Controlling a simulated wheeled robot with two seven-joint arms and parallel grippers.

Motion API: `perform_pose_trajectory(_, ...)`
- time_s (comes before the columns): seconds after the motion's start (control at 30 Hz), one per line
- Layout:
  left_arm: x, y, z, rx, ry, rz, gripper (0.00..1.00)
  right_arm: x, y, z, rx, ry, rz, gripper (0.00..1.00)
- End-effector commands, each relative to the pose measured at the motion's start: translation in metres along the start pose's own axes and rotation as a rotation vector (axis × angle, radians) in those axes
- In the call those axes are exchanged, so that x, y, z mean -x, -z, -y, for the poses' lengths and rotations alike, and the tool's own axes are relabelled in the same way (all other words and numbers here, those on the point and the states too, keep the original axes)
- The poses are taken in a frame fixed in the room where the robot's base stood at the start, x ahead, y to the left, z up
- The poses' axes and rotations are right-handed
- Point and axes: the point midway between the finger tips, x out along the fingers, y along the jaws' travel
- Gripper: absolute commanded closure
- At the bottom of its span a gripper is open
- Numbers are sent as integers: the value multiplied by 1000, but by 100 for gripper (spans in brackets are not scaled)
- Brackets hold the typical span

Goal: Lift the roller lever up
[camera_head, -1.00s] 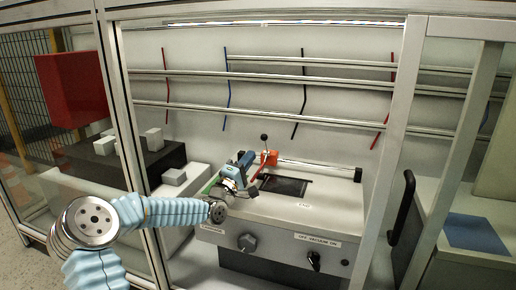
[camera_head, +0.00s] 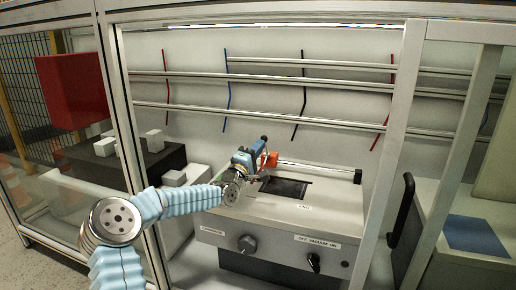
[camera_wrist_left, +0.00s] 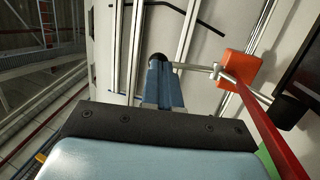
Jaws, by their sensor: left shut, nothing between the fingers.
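My left gripper (camera_head: 256,151) is shut and empty, with its blue fingers at the left rear of the grey pump machine. In the left wrist view, the blue fingers (camera_wrist_left: 162,85) point away from the camera, and a dark round knob (camera_wrist_left: 157,58) shows at their tips. I cannot tell whether they touch it. The knob also shows in the head view (camera_head: 264,138). An orange block (camera_wrist_left: 240,66) on a metal rod, with a red bar (camera_wrist_left: 272,130) beside it, lies to the right of the fingers. In the head view, the gripper hides much of the lever. My right gripper is not in view.
The machine top (camera_head: 320,208) has a dark recessed plate (camera_head: 285,188) and a horizontal rail (camera_head: 318,168) behind it. Enclosure posts (camera_head: 392,140) stand either side of the opening. White blocks (camera_head: 174,178) sit at the left. The machine's right front top is clear.

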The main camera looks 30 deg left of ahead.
Motion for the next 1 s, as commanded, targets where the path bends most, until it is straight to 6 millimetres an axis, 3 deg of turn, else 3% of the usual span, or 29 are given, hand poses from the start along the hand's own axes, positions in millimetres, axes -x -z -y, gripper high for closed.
perform_pose_trajectory(0.53, -34, 6, -22, 65, 334, 1, 100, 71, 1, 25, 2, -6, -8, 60)
perform_pose_trajectory(0.73, -43, 7, -19, 90, 456, 1, 100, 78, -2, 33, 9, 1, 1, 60)
perform_pose_trajectory(1.0, -48, 9, -16, 90, 458, 1, 100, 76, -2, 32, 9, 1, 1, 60)
